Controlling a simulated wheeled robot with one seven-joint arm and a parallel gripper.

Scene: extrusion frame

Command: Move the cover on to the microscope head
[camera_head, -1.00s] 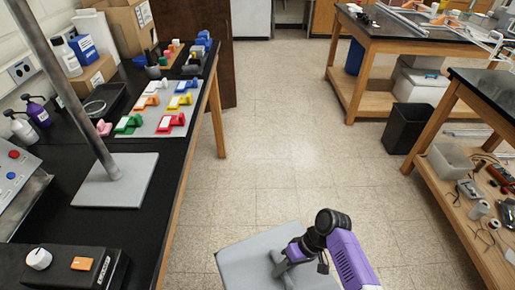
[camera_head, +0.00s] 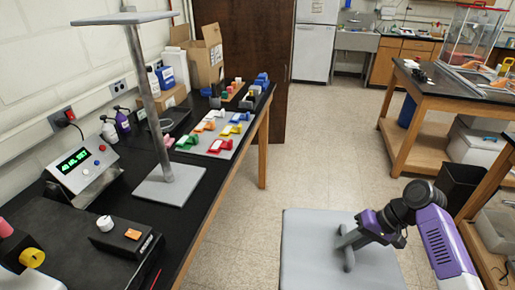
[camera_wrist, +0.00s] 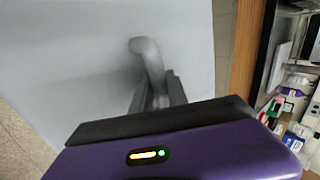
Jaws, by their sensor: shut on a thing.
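My gripper (camera_head: 348,238) is shut on the handle of a large flat grey panel, which I take to be the cover (camera_head: 310,266). The panel is held over the floor, right of the black bench and apart from it. In the wrist view, the fingers (camera_wrist: 157,92) close around the lower part of the bent grey handle (camera_wrist: 147,52), and the grey panel (camera_wrist: 60,55) fills the left side. A tall grey stand on the bench, with a square base (camera_head: 168,185) and a flat top plate (camera_head: 125,18), may be the microscope; I cannot tell for sure.
The black bench (camera_head: 215,178) runs along the left. It carries a display box (camera_head: 85,168), a black box with a white knob (camera_head: 127,243) and a mat of coloured clips (camera_head: 215,137). Open floor (camera_head: 310,160) lies ahead; another bench (camera_head: 440,85) stands right.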

